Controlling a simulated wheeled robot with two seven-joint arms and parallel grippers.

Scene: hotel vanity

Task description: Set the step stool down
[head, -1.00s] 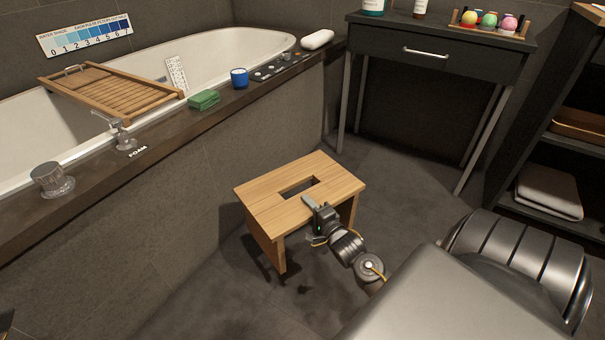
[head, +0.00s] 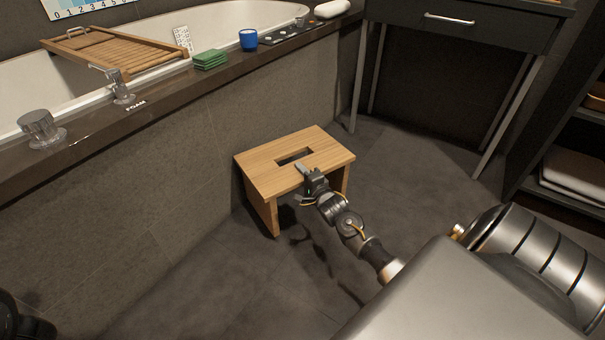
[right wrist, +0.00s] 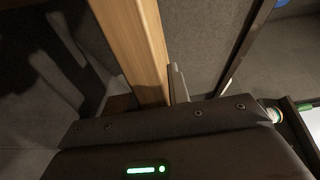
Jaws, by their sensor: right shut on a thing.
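The step stool (head: 262,162) is light wood with a slot in its top. It is upright beside the bathtub's tiled side in the head view, its top roughly level. My right gripper (head: 306,174) is shut on the near edge of the stool's top, with one finger lying over the board. In the right wrist view the stool (right wrist: 136,45) shows as a wooden strip running up from the gripper, beside one grey finger (right wrist: 178,84). The stool's feet are close to the floor; I cannot tell whether all of them touch.
The bathtub ledge (head: 185,82) holds a green cloth stack (head: 210,60) and a blue cup (head: 249,39). A dark vanity table (head: 455,40) stands at the back right, beside a shelf unit (head: 560,130). The floor (head: 215,285) in front of the stool is clear.

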